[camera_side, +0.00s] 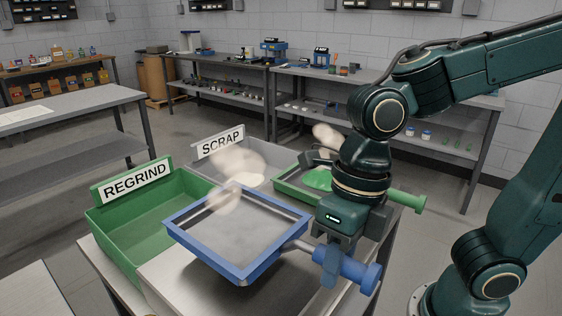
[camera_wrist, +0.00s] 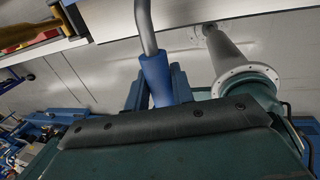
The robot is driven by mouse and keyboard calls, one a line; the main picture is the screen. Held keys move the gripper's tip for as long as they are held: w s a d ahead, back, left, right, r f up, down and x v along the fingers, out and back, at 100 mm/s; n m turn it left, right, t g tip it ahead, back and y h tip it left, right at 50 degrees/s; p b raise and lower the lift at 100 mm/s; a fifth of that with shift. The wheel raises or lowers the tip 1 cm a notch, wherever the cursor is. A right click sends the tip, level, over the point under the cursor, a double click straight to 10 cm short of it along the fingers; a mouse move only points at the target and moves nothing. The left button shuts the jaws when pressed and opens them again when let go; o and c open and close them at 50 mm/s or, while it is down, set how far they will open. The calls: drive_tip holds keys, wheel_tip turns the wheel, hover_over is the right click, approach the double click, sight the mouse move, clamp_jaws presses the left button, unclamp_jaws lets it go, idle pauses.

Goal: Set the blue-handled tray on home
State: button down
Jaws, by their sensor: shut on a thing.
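The blue-handled tray (camera_side: 182,236) has a blue square frame and a grey floor with no load clearly visible. It hangs over the bench, slightly tilted in the picture, with a shadow beneath. My gripper (camera_side: 330,260) is shut on its blue handle (camera_side: 362,272) at the tray's right. In the wrist view the blue handle (camera_wrist: 156,78) and its metal rod (camera_wrist: 145,22) run up from between my gripper's fingers (camera_wrist: 157,92). The tray's frame is out of the wrist view. I cannot make out a spot marked home; my arm and the tray hide part of the bench.
A green REGRIND bin (camera_side: 103,238) stands left of the tray. A grey SCRAP bin (camera_side: 203,160) stands behind it. A green-handled tray (camera_side: 282,188) with green material sits behind my gripper. Bare bench top (camera_side: 180,285) shows in front. Pale blurred patches obscure parts of the side view.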

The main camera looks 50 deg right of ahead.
drive_tip(key=shift+f, duration=0.5)
drive_tip(key=shift+d+x, duration=0.2)
drive_tip(key=shift+x, duration=0.85)
drive_tip(key=shift+d+x, duration=0.25)
drive_tip(key=shift+x, duration=0.75)
drive_tip(key=shift+f, duration=0.15)
drive_tip(key=c, duration=1.2)
unclamp_jaws()
drive_tip(key=shift+v, duration=6)
